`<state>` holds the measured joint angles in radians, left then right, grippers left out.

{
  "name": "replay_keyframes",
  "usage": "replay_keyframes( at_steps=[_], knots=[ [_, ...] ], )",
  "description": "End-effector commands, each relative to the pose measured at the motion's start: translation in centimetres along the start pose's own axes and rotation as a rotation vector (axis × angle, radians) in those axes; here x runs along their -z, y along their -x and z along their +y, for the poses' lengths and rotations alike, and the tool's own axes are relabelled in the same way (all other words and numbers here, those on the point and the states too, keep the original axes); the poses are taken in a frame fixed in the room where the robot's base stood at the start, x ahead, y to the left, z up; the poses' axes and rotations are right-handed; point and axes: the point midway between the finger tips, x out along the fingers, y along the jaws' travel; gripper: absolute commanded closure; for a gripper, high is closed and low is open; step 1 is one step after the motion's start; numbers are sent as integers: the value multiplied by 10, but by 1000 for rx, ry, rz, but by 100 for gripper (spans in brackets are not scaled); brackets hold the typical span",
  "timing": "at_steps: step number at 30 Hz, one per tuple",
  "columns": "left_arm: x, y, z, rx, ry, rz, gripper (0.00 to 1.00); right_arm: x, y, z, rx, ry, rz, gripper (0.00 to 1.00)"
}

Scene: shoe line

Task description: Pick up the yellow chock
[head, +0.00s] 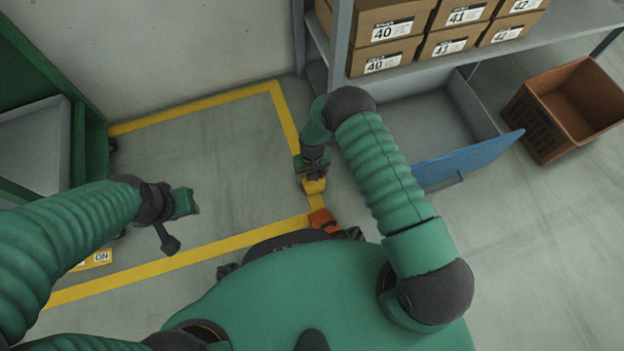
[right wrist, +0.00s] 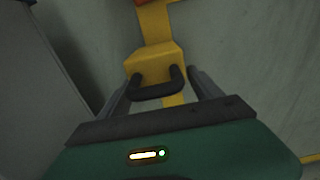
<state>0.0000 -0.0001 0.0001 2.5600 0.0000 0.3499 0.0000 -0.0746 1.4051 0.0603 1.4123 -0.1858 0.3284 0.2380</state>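The yellow chock (head: 315,187) is on the floor by the yellow line, partly under my right gripper (head: 311,172) in the head view. In the right wrist view the chock (right wrist: 153,62) has a dark handle (right wrist: 157,91) facing me. My right gripper (right wrist: 160,88) is open, with one finger on each side of the handle. I see a small gap at the right finger; whether the left finger touches is unclear. My left gripper (head: 188,203) is over the floor at the left, away from the chock; its fingers are too small to read.
An orange-red object (head: 322,220) lies just nearer than the chock. A shelf (head: 430,65) with shoe boxes stands behind right, above a grey bin with a blue flap (head: 465,160). A brown crate (head: 540,130) is at the right. Floor inside the yellow lines is mostly clear.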

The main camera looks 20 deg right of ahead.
Motion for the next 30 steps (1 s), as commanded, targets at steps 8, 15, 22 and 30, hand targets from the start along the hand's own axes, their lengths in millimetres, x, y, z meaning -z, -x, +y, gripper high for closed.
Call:
replay_keyframes(
  at_steps=[8,15,22,30],
  knots=[
    [0,0,0,0,0,0,64,0,0,0,0,0,0,63],
    [0,0,0,0,0,0,64,0,0,0,0,0,0,95],
    [0,0,0,0,0,0,64,0,0,0,0,-1,1,100],
    [6,24,0,0,0,0,64,1,32,0,0,-1,2,100]
  ],
)
